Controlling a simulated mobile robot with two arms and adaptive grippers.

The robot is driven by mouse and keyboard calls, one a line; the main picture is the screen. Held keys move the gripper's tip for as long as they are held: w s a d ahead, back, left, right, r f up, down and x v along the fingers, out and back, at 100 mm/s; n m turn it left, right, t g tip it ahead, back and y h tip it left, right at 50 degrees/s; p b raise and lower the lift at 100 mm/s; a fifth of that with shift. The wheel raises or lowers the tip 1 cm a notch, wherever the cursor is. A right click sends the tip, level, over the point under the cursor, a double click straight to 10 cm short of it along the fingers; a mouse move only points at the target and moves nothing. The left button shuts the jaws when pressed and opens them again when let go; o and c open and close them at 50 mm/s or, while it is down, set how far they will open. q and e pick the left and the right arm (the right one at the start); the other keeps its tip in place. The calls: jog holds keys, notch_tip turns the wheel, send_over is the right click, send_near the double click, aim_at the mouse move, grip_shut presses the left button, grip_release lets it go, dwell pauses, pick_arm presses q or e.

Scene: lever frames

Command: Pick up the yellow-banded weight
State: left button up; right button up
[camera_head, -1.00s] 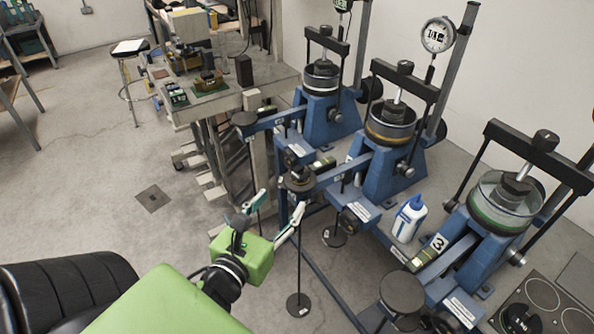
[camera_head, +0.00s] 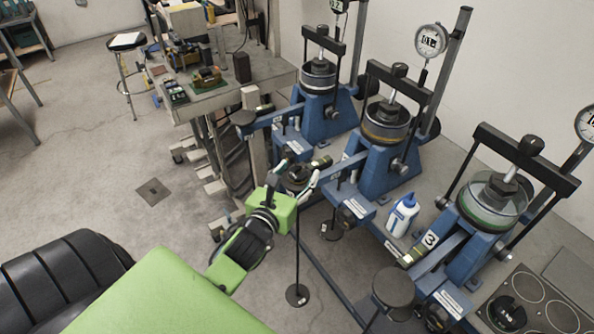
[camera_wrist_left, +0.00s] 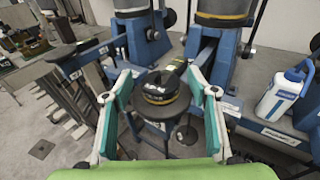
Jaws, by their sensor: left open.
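The yellow-banded weight (camera_wrist_left: 160,86) is a black disc with a thin yellow band and white lettering on top. In the left wrist view it rests on a round dark hanger plate (camera_wrist_left: 162,107). It also shows in the head view (camera_head: 297,176), partly hidden by my gripper. My left gripper (camera_head: 294,177) is open, with a finger on each side of the weight. In the left wrist view its teal pads (camera_wrist_left: 159,82) stand apart from the weight with a gap on both sides. My right gripper is in neither view.
Blue lever frames (camera_head: 380,165) stand behind and to the right, with a white-and-blue bottle (camera_head: 402,215) on one base. A round dark plate (camera_head: 393,287) is at front right. A cluttered bench (camera_head: 235,97) is behind. The floor at left is open.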

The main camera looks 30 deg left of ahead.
pick_arm(q)
jog(key=shift+w+f, duration=0.1)
jog(key=shift+w, duration=0.3)
jog(key=shift+s, duration=0.1)
jog(key=c, duration=1.2)
jog(key=shift+c, duration=0.4)
jog(key=shift+r, duration=0.2)
